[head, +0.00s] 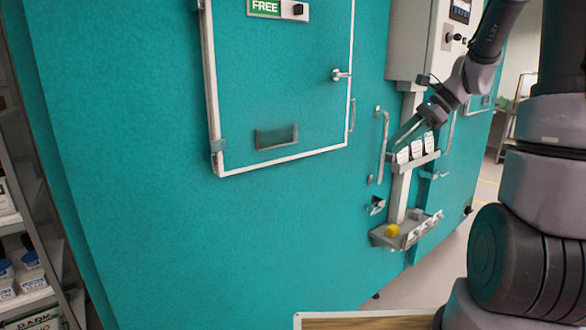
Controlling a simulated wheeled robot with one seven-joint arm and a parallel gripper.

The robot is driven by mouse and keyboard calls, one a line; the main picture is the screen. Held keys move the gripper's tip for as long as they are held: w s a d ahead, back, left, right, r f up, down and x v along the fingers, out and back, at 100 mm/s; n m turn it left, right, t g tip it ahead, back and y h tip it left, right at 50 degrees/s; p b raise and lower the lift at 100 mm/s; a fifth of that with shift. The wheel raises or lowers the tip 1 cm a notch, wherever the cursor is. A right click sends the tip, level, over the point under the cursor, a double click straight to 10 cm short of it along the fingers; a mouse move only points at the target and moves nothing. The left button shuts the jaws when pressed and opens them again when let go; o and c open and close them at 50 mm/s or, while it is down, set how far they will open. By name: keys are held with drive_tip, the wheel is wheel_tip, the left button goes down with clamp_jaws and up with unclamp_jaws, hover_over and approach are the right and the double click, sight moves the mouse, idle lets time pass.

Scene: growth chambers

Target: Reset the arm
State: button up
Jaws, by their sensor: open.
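My arm (468,82) comes in from the upper right and reaches down and to the left. My gripper (408,132) is at its end, in front of the grey post on the teal chamber wall. Its jaws look open, with thin fingers pointing down and left. They are near the white labelled cards on the upper holder (414,163). I cannot tell whether the fingers touch anything. Nothing is seen held between them.
A vertical handle (384,148) and a small bracket (376,205) stick out nearby. A grey control box (413,40) hangs above. A closed chamber door (275,90) marked FREE is left. Shelves (32,235) stand far left.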

drive_tip(key=s+a+r+n+t+h, duration=0.1)
drive_tip(key=s+r+n+t+h, duration=0.1)
drive_tip(key=s+r+n, duration=0.3)
drive_tip(key=s+a+r+n+t+h, duration=0.1)
drive_tip(key=s+r+n+t+h, duration=0.2)
drive_tip(key=s+n, duration=0.6)
drive_tip(key=s+r+h, duration=0.1)
drive_tip(key=s+r, duration=0.1)
drive_tip(key=s, duration=0.2)
drive_tip(key=shift+a+r+n+t, duration=0.25)
drive_tip(key=shift+r+n+t, duration=0.05)
drive_tip(key=shift+r, duration=0.05)
